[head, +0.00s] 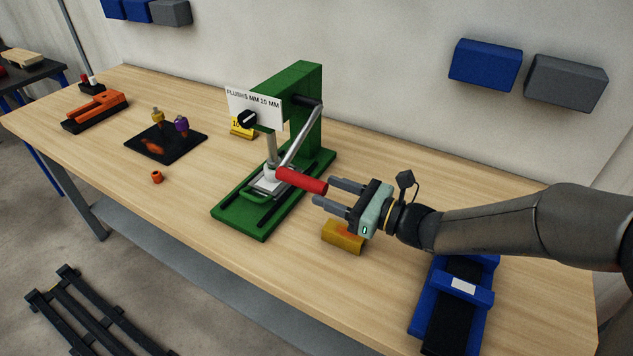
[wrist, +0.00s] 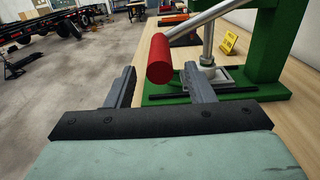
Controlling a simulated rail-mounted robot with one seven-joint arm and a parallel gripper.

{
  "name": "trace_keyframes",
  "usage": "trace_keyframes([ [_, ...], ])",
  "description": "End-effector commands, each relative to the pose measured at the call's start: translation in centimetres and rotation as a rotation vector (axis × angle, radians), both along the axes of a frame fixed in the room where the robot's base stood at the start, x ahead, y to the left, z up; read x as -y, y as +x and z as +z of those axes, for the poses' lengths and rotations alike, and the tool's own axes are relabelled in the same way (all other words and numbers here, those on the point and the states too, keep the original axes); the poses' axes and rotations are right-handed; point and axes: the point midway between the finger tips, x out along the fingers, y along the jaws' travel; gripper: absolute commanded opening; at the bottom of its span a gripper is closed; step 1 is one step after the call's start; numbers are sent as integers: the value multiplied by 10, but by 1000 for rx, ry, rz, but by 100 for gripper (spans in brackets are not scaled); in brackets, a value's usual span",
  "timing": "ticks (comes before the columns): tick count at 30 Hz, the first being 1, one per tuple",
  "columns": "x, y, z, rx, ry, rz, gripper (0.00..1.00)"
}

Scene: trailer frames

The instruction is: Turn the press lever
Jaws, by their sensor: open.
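The green press (head: 305,105) stands on the wooden bench with a white label plate on its front. Its grey lever slants down from the pivot at the upper right to a red handle (head: 302,180). In the wrist view the red handle (wrist: 160,60) points toward me, between and beyond my fingertips. My gripper (head: 332,193) is open and empty, its two fingers pointing at the handle's near end. In the wrist view the right finger (wrist: 197,82) looks close to the handle; I cannot tell whether they touch.
A yellow-brown block (head: 343,237) lies on the bench below my gripper. A blue fixture (head: 432,318) with a black strip sits at the right. A black mat (head: 190,146) with small parts and an orange tool (head: 97,108) are at the left. The bench's front edge is near.

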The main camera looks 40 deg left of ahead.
Motion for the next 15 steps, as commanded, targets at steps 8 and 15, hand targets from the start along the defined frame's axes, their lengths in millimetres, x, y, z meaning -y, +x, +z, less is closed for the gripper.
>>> trace_keyframes([
  [8, -33, -9, 0, 0, -1, 0, 49],
  [15, -38, -10, 0, 0, -1, 0, 49],
])
